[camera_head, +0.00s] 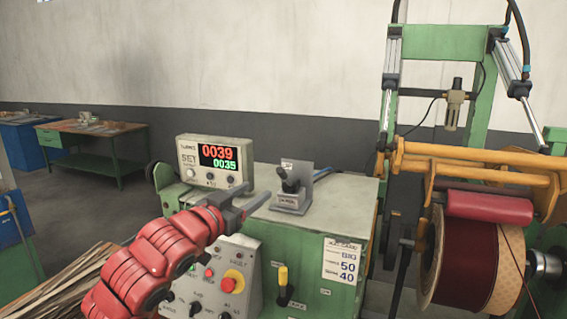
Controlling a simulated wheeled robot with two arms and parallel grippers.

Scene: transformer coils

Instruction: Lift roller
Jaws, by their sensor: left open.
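A red roller (490,206) lies against the top of a large coil of dark red wire (468,262) on the right side. It sits below yellow arms (470,160) of the green machine. My left gripper (254,195) is at the end of the red arm from the lower left. Its two grey fingers are apart and empty. They point right, toward a small black-handled lever (290,183) on a grey base on the machine's top, just short of it. My right gripper is not in view.
A control box with a digital display (217,157) stands behind my left gripper. A panel with knobs and a red button (234,279) and a yellow-handled lever (283,276) are on the cabinet front. A wooden bench (92,128) stands far left.

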